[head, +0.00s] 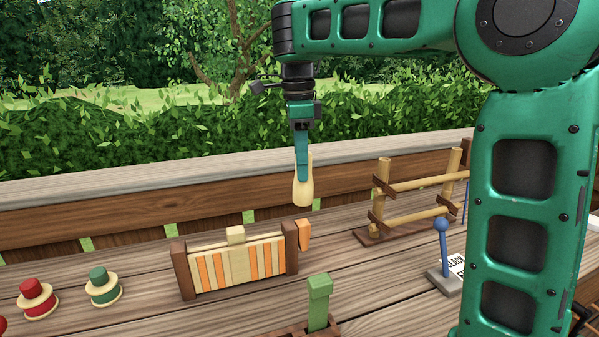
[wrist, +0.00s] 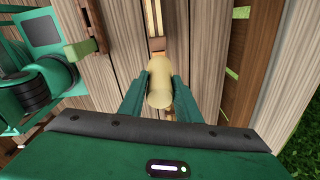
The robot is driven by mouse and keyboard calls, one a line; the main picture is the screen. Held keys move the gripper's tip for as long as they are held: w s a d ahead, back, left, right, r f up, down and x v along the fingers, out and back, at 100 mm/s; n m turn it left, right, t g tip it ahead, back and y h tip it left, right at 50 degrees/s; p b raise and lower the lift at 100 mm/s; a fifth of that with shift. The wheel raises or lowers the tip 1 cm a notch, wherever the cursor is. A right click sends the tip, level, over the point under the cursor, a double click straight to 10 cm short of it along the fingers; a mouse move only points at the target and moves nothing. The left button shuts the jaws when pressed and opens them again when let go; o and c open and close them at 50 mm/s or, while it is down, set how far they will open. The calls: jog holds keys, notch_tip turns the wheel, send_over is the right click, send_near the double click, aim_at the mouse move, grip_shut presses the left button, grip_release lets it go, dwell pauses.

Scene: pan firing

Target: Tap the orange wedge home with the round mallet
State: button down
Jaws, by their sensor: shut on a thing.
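My gripper (head: 302,165) is shut on the round mallet (head: 303,191), a pale wooden club that widens toward its lower end. The mallet hangs about upright, clear of the bench. In the wrist view the mallet (wrist: 158,90) sits between the two green fingers. The orange wedge (head: 304,234) stands at the right post of a low frame (head: 180,268) with orange and cream slats. In the head view the mallet's lower end is just above the wedge, with a small gap. How they line up in depth is hard to tell.
A bamboo rack (head: 385,232) stands to the right on the bench. A blue-knobbed lever (head: 441,226) is nearer, partly beside my arm. A green upright block (head: 319,300) stands in front. Red (head: 36,295) and green (head: 102,285) round knobs are at left.

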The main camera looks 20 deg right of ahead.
aim_at(301, 185)
dwell(0.3)
jog(key=shift+d+f, duration=0.1)
jog(key=shift+f, duration=0.55)
notch_tip(301, 185, down, 5)
jog(key=shift+s+r, duration=0.1)
jog(key=shift+r, duration=1.65)
jog(key=shift+r, duration=1.45)
